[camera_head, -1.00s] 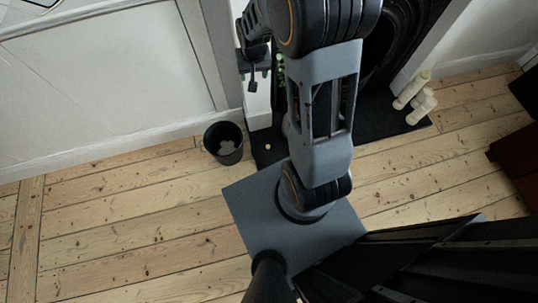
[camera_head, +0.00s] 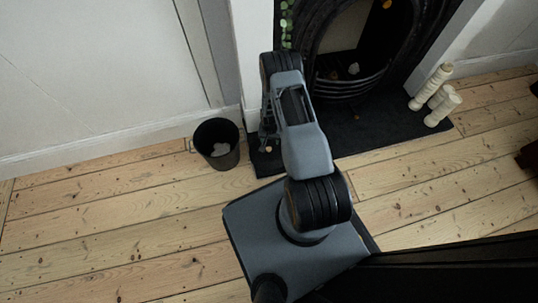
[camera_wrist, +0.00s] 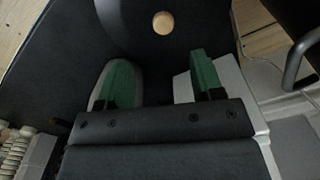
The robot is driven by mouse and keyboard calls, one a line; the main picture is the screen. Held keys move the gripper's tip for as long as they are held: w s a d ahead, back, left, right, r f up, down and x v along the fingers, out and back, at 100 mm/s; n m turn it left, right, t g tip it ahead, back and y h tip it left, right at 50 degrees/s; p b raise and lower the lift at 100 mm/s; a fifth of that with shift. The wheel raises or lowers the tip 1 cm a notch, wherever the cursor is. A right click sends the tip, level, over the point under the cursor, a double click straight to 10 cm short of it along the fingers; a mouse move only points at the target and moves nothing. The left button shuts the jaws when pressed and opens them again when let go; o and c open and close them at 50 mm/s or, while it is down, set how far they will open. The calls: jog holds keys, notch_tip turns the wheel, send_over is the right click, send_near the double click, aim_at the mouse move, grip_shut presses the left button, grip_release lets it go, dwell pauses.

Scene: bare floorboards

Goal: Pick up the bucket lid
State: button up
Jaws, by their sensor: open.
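In the wrist view, a dark round lid (camera_wrist: 195,28) with a small pale wooden knob (camera_wrist: 163,22) lies on the dark hearth, at the top of the picture. In the head view, the small pale knob (camera_head: 268,149) is just visible beside my arm. The lid's dark edge blends with the hearth. My gripper (camera_wrist: 162,82) has its two green-padded fingers apart, with nothing between them. The knob is ahead of the finger gap, apart from the fingers. In the head view my wrist hangs low over the hearth, with the fingers indistinct. The black bucket (camera_head: 230,158) stands upright and uncovered on the floorboards left of the hearth.
The fireplace (camera_head: 350,80) stands behind the dark hearth (camera_head: 390,140). A white wall (camera_head: 100,80) bounds the left. Bare floorboards (camera_head: 120,215) are clear at left.

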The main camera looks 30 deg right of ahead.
aim_at(269, 148)
notch_tip(269, 148, down, 4)
jog(key=shift+f+b, duration=0.2)
jog(key=shift+b, duration=0.5)
jog(key=f+b, duration=0.2)
jog(key=f, duration=0.1)
jog(key=f+b, duration=0.1)
jog(key=f, duration=0.1)
jog(key=shift+a+f, duration=0.15)
jog(key=shift+a, duration=0.1)
grip_shut()
